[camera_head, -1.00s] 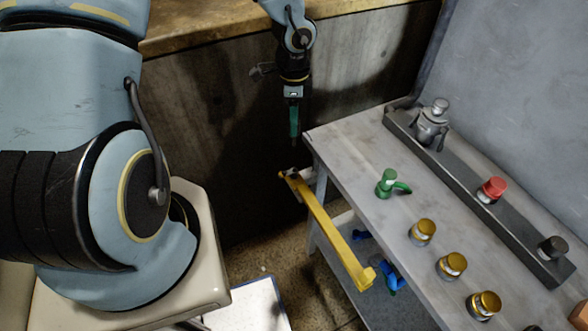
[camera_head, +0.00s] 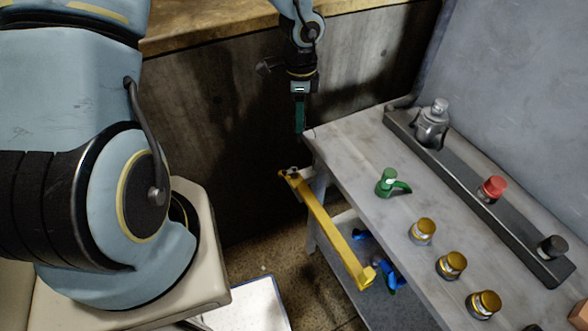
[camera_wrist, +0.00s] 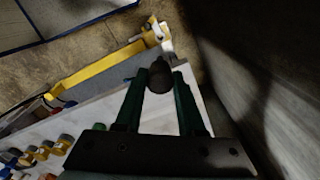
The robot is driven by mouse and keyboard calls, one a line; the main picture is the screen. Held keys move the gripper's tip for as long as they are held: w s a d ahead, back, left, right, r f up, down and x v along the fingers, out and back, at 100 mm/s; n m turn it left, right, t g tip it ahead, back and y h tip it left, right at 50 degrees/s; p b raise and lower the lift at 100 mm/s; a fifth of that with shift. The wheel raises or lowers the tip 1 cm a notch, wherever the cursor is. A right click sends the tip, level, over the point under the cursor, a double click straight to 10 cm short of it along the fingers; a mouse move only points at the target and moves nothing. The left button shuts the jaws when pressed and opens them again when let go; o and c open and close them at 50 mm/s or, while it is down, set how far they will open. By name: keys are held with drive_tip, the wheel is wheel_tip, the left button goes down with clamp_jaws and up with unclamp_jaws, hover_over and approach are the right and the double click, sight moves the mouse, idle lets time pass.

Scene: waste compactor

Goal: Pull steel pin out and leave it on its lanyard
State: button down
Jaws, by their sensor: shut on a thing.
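My gripper (camera_head: 299,131) hangs above the far end of the yellow bar (camera_head: 332,233), clear of it in the head view. In the wrist view my gripper's two dark green fingers (camera_wrist: 160,84) are closed on a dark, rounded piece, which looks like the steel pin (camera_wrist: 160,72). The yellow bar's end bracket (camera_head: 291,173) lies below the fingertips and also shows in the wrist view (camera_wrist: 153,34). The pin's lower part and the lanyard cannot be made out.
A grey bench (camera_head: 355,150) stands right of the bar. It carries a green knob (camera_head: 388,182), several yellow-capped knobs (camera_head: 423,231), a red knob (camera_head: 492,188) and a grey fitting (camera_head: 432,124). A concrete wall (camera_head: 215,130) rises close behind my gripper.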

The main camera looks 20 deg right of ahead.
drive_tip(key=s+d, duration=0.4)
drive_tip(key=d, duration=0.7)
drive_tip(key=shift+b, duration=0.45)
idle(1.6)
drive_tip(key=shift+s+f, duration=0.1)
drive_tip(key=shift+f, duration=0.1)
drive_tip(key=shift+f+b, duration=0.3)
drive_tip(key=shift+b, duration=0.05)
drive_tip(key=shift+c, duration=2.2)
unclamp_jaws()
drive_tip(key=shift+r, duration=0.1)
